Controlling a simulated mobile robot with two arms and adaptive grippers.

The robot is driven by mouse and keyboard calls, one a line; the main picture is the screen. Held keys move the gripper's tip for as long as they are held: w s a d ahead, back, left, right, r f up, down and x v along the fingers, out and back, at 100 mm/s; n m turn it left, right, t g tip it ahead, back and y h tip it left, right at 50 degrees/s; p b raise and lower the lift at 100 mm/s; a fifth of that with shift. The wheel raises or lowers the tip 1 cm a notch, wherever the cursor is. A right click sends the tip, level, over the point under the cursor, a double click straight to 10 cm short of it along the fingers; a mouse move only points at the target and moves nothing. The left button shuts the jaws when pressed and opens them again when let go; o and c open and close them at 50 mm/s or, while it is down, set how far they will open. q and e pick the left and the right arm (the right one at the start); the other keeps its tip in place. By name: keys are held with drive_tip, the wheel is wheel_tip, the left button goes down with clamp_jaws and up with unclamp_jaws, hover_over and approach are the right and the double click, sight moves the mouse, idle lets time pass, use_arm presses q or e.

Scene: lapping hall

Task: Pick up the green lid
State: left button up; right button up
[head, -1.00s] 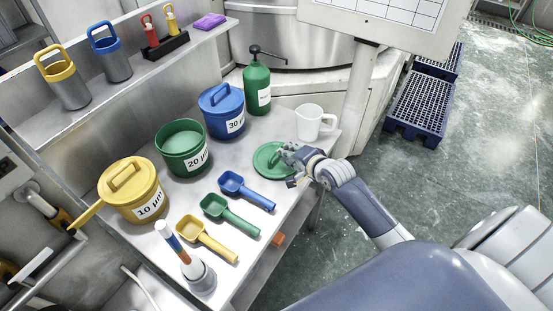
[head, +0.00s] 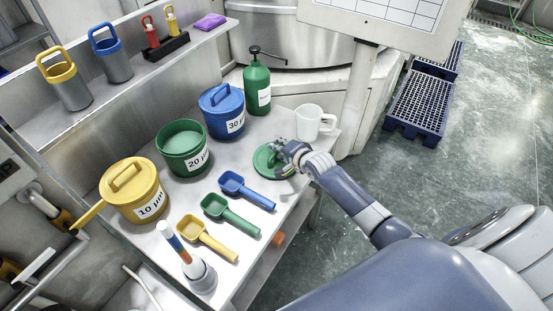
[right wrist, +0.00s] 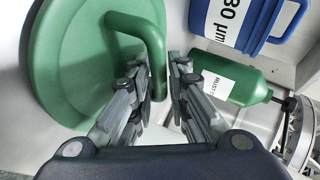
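The green lid (head: 266,165) lies flat near the right edge of the steel table, beside the white jug. In the right wrist view the lid (right wrist: 70,60) fills the upper left, with its raised loop handle (right wrist: 157,60) pointing toward the fingers. My right gripper (head: 283,160) is at the lid. In the right wrist view its fingers (right wrist: 160,75) are close together, one on each side of the handle, and look shut on it. The far side of the handle is partly hidden by the fingers. My left gripper is not in view.
The open green pot (head: 183,150), blue pot (head: 222,112) and yellow pot (head: 133,190) stand left of the lid. A green pump bottle (head: 257,88) and white jug (head: 309,122) stand behind it. Blue (head: 246,190), green and yellow scoops lie in front.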

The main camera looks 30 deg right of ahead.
clamp_jaws()
drive_tip(key=shift+r, duration=0.15)
drive_tip(key=shift+r, duration=0.65)
drive_tip(key=shift+s+d+r+b, duration=0.1)
drive_tip(key=shift+s+r+b, duration=0.4)
drive_tip(key=shift+r, duration=0.35)
drive_tip(key=s+d+r+b, duration=0.1)
drive_tip(key=s+d+b, duration=0.1)
drive_tip(key=s, duration=1.2)
drive_tip(key=shift+s+d+r, duration=0.3)
drive_tip(key=shift+d+r, duration=0.1)
drive_tip(key=shift+d, duration=0.15)
